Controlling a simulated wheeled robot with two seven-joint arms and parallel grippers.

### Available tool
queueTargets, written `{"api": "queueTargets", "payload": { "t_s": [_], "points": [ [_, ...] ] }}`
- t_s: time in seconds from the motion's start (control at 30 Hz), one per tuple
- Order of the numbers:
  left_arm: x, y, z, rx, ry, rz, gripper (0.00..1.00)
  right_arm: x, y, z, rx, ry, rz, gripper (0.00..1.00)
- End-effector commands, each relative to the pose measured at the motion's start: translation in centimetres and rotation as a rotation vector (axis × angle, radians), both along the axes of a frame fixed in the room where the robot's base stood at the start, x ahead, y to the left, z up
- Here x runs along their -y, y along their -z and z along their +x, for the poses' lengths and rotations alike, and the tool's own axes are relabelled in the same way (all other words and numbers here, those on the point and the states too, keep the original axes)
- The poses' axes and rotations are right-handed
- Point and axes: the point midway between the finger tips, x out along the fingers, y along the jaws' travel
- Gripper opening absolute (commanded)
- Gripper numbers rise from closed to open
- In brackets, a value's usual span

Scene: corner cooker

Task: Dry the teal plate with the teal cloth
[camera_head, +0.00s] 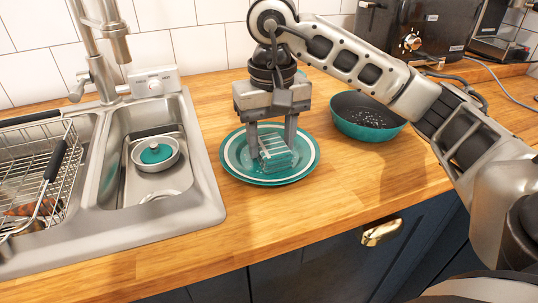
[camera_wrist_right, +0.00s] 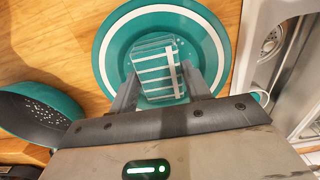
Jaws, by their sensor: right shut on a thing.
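The teal plate (camera_head: 237,163) lies on the wooden counter right of the sink, with a white ring inside its rim. It also shows in the right wrist view (camera_wrist_right: 108,45). The folded teal cloth (camera_head: 274,156) with white stripes is on the plate's middle; it shows in the right wrist view (camera_wrist_right: 156,62) between the fingers. My right gripper (camera_head: 272,150) points down over the plate and is shut on the cloth, its fingers on either side of it. I cannot tell how firmly the cloth presses on the plate. My left gripper is not in view.
A teal colander or bowl (camera_head: 367,118) stands close right of the plate. A wire dish rack (camera_head: 62,160) is at far left. A black appliance (camera_head: 410,35) stands behind. The front counter is clear.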

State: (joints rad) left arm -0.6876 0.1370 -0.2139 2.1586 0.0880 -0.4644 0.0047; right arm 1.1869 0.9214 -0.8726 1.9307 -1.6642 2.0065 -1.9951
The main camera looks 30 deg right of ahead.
Motion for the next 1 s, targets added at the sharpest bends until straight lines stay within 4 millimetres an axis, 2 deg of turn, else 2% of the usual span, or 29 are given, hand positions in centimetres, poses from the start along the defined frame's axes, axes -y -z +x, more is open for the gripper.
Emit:
{"api": "queueTargets", "payload": {
  "t_s": [0.13,0.43,0.8,1.0],
  "points": [
    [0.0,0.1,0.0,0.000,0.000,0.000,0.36,-0.2,0.1,-0.7,-0.004,-0.001,0.000,0.23],
    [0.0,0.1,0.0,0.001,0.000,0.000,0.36,-0.1,0.1,-0.6,-0.004,0.000,0.000,0.23],
    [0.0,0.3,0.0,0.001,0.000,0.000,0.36,0.7,0.0,2.6,-0.001,0.001,-0.001,0.23],
    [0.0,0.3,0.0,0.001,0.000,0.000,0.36,0.8,0.0,2.9,-0.001,0.000,-0.001,0.23]
  ]
}}
